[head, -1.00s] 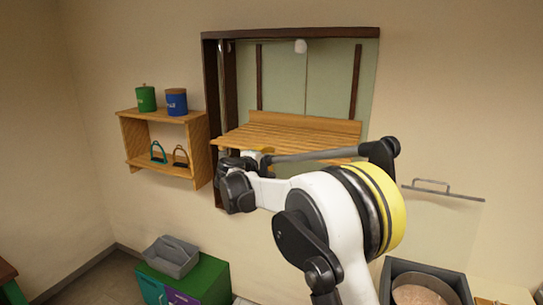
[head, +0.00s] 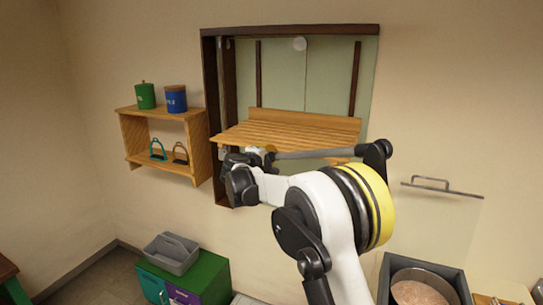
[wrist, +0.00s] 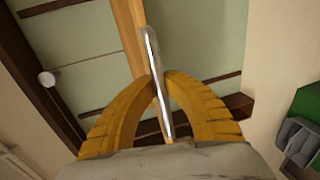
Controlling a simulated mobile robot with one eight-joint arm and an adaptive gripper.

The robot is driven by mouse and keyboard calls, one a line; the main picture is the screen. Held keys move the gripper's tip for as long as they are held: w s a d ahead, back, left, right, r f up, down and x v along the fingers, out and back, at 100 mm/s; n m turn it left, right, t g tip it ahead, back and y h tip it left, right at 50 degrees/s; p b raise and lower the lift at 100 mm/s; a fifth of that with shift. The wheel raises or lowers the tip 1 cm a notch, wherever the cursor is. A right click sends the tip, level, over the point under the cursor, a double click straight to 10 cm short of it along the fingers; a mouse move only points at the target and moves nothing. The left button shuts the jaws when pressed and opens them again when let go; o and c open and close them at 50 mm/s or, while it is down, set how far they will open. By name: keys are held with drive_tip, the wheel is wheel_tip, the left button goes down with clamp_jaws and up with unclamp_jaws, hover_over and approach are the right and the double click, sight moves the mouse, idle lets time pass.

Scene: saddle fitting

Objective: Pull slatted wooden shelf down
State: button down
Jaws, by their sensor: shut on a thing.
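The slatted wooden shelf (head: 285,137) sits roughly level inside a dark wooden frame on the wall, with a raised board along its back. My gripper (head: 262,153) is at its front edge, left of the middle, with my arm coming up from below. In the wrist view, the yellow fingers of my gripper (wrist: 160,80) are closed on a thin grey metal strip (wrist: 153,62) in line with the shelf, which shows edge-on (wrist: 128,30). My wrist hides part of the shelf's underside in the head view.
The dark frame (head: 290,30) has vertical rails and a white knob (head: 299,43). A small wall shelf (head: 165,125) with canisters and stirrups hangs close on the left. Below are a green cabinet (head: 205,275) with a grey caddy (head: 171,253) and a bin (head: 425,285).

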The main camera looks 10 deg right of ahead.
wheel_tip(320, 180, down, 42)
drive_tip(key=b, duration=2.6)
drive_tip(key=shift+s+f+b, duration=0.15)
drive_tip(key=shift+f+b, duration=0.05)
drive_tip(key=shift+b, duration=0.2)
drive_tip(key=c, duration=1.4)
unclamp_jaws()
drive_tip(key=shift+a+f, duration=0.1)
drive_tip(key=shift+f, duration=0.05)
drive_tip(key=v, duration=1.2)
